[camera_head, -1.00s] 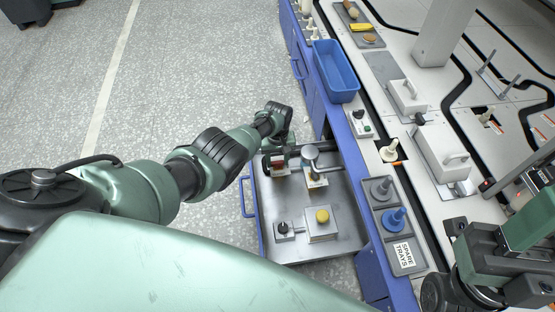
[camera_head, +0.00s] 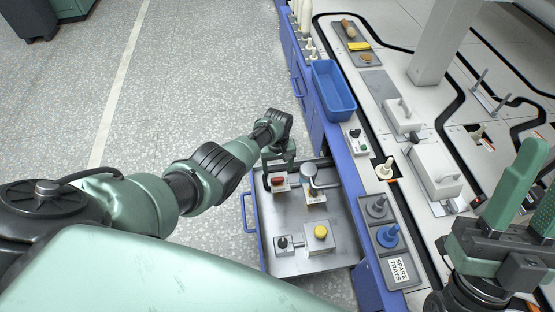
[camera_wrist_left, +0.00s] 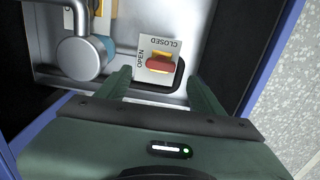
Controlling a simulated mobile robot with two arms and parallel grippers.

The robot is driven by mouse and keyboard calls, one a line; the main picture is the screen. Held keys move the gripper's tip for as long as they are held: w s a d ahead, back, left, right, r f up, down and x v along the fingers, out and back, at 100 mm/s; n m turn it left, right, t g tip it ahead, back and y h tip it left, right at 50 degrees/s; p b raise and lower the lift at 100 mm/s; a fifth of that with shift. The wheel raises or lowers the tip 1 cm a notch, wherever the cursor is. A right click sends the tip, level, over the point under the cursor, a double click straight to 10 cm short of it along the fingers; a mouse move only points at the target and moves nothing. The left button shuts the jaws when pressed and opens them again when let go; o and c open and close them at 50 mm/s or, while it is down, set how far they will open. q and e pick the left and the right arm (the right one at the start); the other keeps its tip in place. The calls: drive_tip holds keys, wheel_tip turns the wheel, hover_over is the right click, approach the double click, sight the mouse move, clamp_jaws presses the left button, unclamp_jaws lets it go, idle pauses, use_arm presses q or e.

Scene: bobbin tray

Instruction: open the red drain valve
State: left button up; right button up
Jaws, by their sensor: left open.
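The red drain valve handle (camera_head: 278,181) sits in the open metal drawer tray, below my left gripper. In the left wrist view the red handle (camera_wrist_left: 160,63) lies roughly crosswise on a pale plate (camera_wrist_left: 158,44). The plate reads CLOSED at its top edge and OPEN at its left edge. My left gripper (camera_wrist_left: 160,83) is open, its fingers apart on either side of the handle's line. I cannot tell whether they touch it. My right gripper (camera_head: 528,190) is raised at the right of the head view, fingers apart and empty.
The drawer tray (camera_head: 285,217) also holds a round grey-topped fitting (camera_head: 309,168), a yellow knob (camera_head: 321,232) and a black knob (camera_head: 283,242). A blue bin (camera_head: 334,92) and spare trays (camera_head: 398,271) lie on the bench. Open floor lies left of the drawer.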

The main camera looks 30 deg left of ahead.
use_arm(q)
drive_tip(key=shift+r+p, duration=0.7)
drive_tip(key=shift+r, duration=0.25)
use_arm(e)
drive_tip(key=w+a+f+g+h, duration=0.1)
drive_tip(key=w+f+g, duration=0.3)
drive_tip(key=w+f, duration=0.1)
drive_tip(key=shift+w+f+g+h, duration=0.2)
drive_tip(key=shift+w+g+h, duration=0.15)
drive_tip(key=shift+w, duration=0.4)
use_arm(q)
drive_tip(key=shift+r, duration=0.1)
